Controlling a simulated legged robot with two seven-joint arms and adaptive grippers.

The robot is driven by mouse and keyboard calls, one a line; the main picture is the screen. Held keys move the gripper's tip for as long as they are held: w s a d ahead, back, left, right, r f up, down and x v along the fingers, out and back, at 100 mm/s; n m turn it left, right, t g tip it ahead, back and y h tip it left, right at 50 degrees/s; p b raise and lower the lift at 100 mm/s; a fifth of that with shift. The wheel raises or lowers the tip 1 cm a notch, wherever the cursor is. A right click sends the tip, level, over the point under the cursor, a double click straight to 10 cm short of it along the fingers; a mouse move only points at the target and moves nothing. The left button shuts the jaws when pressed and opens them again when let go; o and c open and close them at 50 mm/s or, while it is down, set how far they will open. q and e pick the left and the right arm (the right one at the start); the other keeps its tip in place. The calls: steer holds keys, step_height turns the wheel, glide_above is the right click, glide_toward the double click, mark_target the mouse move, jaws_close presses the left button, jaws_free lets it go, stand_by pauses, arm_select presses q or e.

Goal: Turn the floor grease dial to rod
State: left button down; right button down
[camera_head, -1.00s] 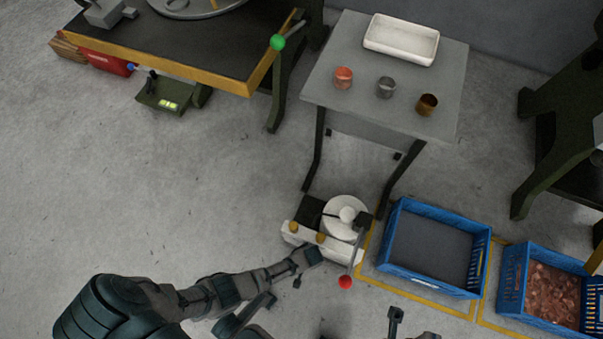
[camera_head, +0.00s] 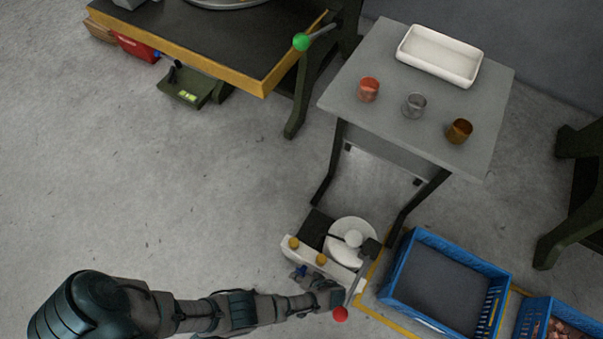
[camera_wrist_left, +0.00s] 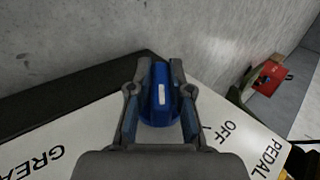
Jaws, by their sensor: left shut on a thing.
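The grease dial (camera_wrist_left: 160,98) is a blue knob with a white mark, on a white panel (camera_wrist_left: 255,150) printed GREA..., OFF and PEDAL in the left wrist view. The OFF label (camera_wrist_left: 228,130) lies to the right of the dial. My left gripper (camera_wrist_left: 160,88) is shut on the dial, one finger on each side. No rod label shows; part of the panel is hidden behind the gripper. In the head view, the white floor unit (camera_head: 325,262) stands low before the grey table, with my left gripper (camera_head: 304,277) at its front side. My right gripper is out of view.
A lever with a red ball (camera_head: 340,314) stands close beside my left wrist. Blue crates (camera_head: 428,313) are at right. A grey table (camera_head: 385,55) with three cups and a white tray stands behind. Floor at left is clear.

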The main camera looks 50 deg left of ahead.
arm_select(q)
steer(key=shift+f, duration=0.1)
stand_by(0.4)
steer(key=c, duration=1.1)
jaws_free()
